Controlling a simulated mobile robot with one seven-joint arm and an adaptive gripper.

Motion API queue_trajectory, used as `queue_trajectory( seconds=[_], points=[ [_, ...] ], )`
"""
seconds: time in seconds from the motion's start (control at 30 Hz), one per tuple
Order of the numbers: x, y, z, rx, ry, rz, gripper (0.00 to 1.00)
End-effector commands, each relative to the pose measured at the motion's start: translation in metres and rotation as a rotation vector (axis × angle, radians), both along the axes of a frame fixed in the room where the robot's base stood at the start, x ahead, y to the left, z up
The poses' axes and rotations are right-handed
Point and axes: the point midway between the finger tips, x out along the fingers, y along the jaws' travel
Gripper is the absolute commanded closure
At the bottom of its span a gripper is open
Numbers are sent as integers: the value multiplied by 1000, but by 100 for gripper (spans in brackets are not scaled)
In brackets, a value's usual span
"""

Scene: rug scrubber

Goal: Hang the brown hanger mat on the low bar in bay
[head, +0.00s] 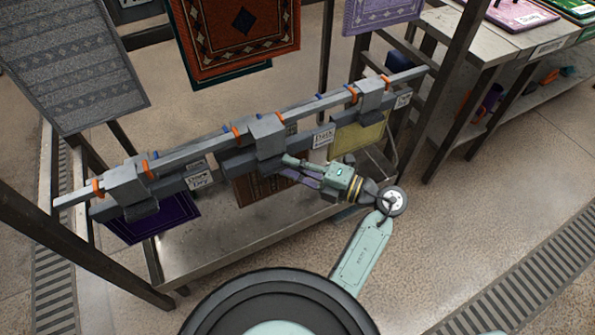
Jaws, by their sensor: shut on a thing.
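The brown hanger mat (252,193) hangs below a dark hanger rail (238,161), partly hidden by the rail and my gripper. The hanger's grey hook block (267,136) overlaps the low bar (205,146) between two orange marks; I cannot tell whether its weight rests there. The bar slopes up to the right in the picture. My gripper (289,168) reaches in from the right and is shut on the brown mat's hanger, just below and right of the hook block. The exact grip contact is hard to see.
On the same bar, a purple mat (155,219) hangs left and a yellow mat (357,138) hangs right. A grey mat (68,65) and a patterned rug (236,35) hang above. A metal shelf (215,248) lies below; dark posts stand at both sides.

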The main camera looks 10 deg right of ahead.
Motion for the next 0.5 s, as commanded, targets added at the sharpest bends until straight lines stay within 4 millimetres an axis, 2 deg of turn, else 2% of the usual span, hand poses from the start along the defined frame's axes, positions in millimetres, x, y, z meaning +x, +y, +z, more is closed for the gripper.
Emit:
queue_trajectory(
  seconds=[0.5],
  points=[
    [39, 13, 0, 0, -2, 2, 100]
  ],
)
